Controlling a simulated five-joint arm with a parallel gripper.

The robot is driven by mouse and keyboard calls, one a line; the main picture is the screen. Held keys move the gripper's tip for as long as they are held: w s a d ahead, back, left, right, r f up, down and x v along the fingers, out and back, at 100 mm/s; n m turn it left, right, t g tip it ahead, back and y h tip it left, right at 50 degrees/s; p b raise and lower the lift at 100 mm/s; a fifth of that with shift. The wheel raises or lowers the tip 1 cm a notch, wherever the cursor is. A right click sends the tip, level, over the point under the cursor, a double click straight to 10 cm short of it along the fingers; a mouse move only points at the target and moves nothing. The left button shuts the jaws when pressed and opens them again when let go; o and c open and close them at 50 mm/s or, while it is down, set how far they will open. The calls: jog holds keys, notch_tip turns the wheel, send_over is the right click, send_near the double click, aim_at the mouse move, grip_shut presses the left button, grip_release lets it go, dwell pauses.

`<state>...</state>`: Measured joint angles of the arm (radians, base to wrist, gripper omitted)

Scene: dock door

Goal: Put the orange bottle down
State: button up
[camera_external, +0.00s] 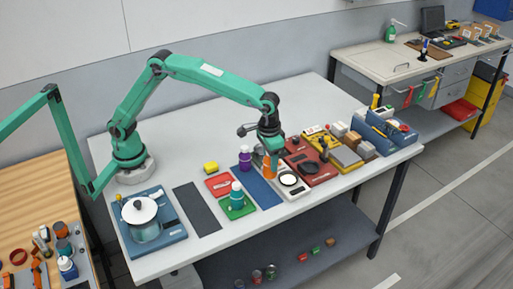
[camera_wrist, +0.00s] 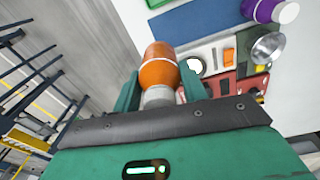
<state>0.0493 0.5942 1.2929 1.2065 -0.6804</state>
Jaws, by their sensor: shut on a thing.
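The orange bottle (camera_external: 269,167) is between the fingers of my gripper (camera_external: 270,153), at the near side of the middle of the white table. In the wrist view the orange bottle (camera_wrist: 158,70) lies between the two green fingers of my gripper (camera_wrist: 160,88), its grey neck toward the palm. My gripper is shut on it. The bottle looks roughly upright in the external view. I cannot tell whether its base is touching anything below. A blue mat (camera_external: 262,193) lies just left of and nearer than the bottle.
A purple bottle (camera_external: 245,160) stands close to the left. A teal bottle (camera_external: 237,195) stands on a green mat (camera_external: 240,212). A red mat (camera_external: 218,183), a dark mat (camera_external: 195,208) and a pot (camera_external: 145,220) lie further left. Red and yellow trays crowd the right. The dark mat is bare.

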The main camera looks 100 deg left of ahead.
dwell(0.4)
jog(key=shift+s+d+r, duration=0.15)
jog(key=shift+s+d, duration=0.3)
jog(key=shift+s, duration=0.3)
jog(key=s+d+f, duration=0.1)
jog(key=s+d, duration=0.1)
jog(key=s, duration=0.9)
jog(key=s+d+f, duration=0.1)
jog(key=s+d, duration=0.2)
jog(key=s, duration=0.9)
jog(key=shift+f, duration=0.15)
send_over(222, 185)
notch_tip(222, 185, down, 7)
jog(key=shift+a, duration=0.15)
jog(key=shift+f, duration=0.15)
jog(key=shift+f, duration=1.9)
